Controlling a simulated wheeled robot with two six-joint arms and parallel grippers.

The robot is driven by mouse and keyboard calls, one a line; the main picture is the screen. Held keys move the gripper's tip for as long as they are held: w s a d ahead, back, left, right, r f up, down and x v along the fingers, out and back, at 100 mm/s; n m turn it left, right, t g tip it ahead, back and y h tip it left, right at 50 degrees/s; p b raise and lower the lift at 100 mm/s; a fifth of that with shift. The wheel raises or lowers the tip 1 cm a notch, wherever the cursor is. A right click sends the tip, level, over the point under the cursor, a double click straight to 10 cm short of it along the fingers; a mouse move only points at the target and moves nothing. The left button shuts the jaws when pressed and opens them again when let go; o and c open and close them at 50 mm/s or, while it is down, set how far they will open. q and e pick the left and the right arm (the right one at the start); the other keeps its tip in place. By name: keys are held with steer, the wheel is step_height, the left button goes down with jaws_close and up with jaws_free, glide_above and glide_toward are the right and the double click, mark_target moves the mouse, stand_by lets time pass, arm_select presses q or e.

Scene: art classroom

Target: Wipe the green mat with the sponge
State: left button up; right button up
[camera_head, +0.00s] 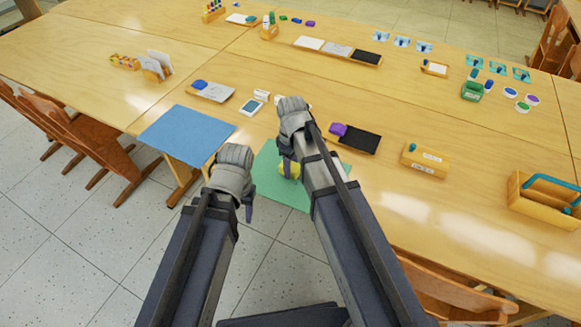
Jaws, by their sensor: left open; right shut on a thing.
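The green mat (267,184) lies at the table's near edge, in front of me. My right arm covers part of it. The yellow sponge (290,171) shows over the mat, partly hidden by my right gripper and arm. My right gripper (286,152) points down and is shut on the sponge. I cannot tell whether the sponge touches the mat. My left gripper (231,192) is open and empty, left of the mat near the table's front edge.
A blue mat (187,134) lies left of the green one. A wooden block holder (425,160) and a caddy with a blue handle (545,200) are further right. Chairs (88,145) stand at left.

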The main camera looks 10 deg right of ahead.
steer(key=shift+w+d, duration=0.15)
steer(key=shift+s+d, duration=0.55)
steer(key=shift+d, duration=0.3)
steer(key=shift+s+d, duration=0.5)
steer(key=shift+d, duration=0.3)
steer(key=shift+s+d+f, duration=0.1)
steer(key=shift+s+d, duration=0.5)
steer(key=shift+d, duration=0.2)
steer(key=shift+s+d, duration=0.6)
steer(key=shift+d, duration=0.15)
steer(key=shift+d, duration=0.1)
